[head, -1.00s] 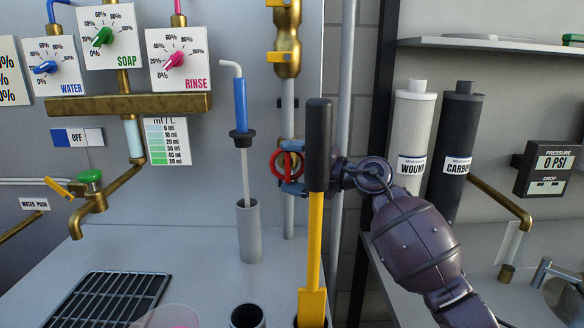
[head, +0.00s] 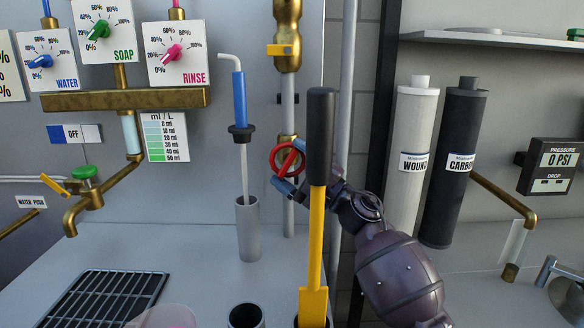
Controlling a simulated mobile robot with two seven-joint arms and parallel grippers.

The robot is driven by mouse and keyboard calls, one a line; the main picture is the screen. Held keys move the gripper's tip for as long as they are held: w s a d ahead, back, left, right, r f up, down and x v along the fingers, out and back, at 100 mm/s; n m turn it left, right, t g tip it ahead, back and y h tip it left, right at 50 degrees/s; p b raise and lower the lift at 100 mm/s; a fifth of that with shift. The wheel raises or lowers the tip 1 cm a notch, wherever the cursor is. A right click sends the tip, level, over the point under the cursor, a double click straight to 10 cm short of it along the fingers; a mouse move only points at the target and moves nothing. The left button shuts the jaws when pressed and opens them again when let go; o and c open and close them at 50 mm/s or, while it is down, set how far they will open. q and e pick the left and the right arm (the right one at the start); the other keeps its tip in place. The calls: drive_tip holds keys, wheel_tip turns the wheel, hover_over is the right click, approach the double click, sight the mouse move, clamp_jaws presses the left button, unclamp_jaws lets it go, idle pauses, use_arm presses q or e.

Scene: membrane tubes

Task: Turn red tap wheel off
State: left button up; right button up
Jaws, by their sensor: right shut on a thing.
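The red tap wheel (head: 287,160) sits on a brass valve of the vertical pipe at the back panel, left of the yellow tool's black handle. My right gripper (head: 290,184) is at the wheel's lower edge, its bluish fingers shut on it. Its arm reaches in from the lower right, and part of the gripper is hidden behind the black handle. My left gripper is not in view.
A yellow tool with a black handle (head: 320,137) stands upright in front of my right gripper. A blue-handled tube (head: 240,100) stands in a grey holder to the left. White and dark filter cylinders (head: 452,165) stand at the right.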

drive_tip(key=shift+f+m+t+y, duration=0.2)
drive_tip(key=shift+m+t+y, duration=0.1)
drive_tip(key=shift+m+t, duration=0.1)
drive_tip(key=shift+r, duration=0.1)
drive_tip(key=o, duration=0.7)
drive_tip(key=shift+o, duration=0.2)
drive_tip(key=v, duration=1)
drive_tip(key=shift+s+d+f, duration=0.15)
drive_tip(key=shift+d+f, duration=0.1)
drive_tip(key=shift+f, duration=0.05)
